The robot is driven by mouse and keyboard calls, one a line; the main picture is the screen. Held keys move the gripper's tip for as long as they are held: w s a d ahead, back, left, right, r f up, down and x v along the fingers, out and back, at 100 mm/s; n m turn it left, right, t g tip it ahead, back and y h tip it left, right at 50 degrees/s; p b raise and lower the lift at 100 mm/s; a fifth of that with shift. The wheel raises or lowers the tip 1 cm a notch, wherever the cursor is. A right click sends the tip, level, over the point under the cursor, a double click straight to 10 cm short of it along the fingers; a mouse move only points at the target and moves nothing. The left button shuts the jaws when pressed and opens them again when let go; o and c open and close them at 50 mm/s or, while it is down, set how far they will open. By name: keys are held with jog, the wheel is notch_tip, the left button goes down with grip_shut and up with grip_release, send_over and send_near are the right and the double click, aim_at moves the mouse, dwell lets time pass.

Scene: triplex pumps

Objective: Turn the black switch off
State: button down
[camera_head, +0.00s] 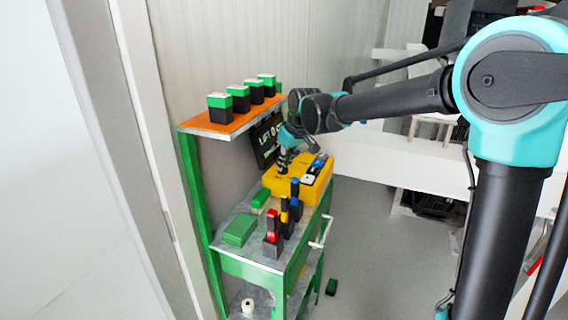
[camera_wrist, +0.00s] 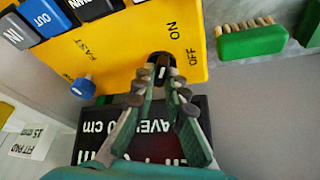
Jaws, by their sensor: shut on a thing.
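The black switch (camera_wrist: 161,66) is a round knob with a white mark, on the yellow control box (camera_wrist: 200,22) in the wrist view. The words ON and OFF are printed to its right. The white mark points roughly along the picture's vertical. My gripper (camera_wrist: 160,90) has its fingers closed around the knob, with the tips on its two sides. In the head view the yellow box (camera_head: 270,182) stands on the green cart, and my gripper (camera_head: 284,158) reaches down to its far side. The knob is hidden there.
A blue knob (camera_wrist: 83,88) and labelled buttons (camera_wrist: 48,16) are on the same box. A dark sign (camera_wrist: 150,122) is close behind my fingers. Green brushes (camera_wrist: 252,41) lie beside the box. An orange shelf (camera_head: 240,120) with green-and-black blocks stands above the cart's left side.

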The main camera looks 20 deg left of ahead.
jog(key=shift+m, duration=0.7)
jog(key=c, duration=1.6)
grip_release()
jog(key=shift+o, duration=0.2)
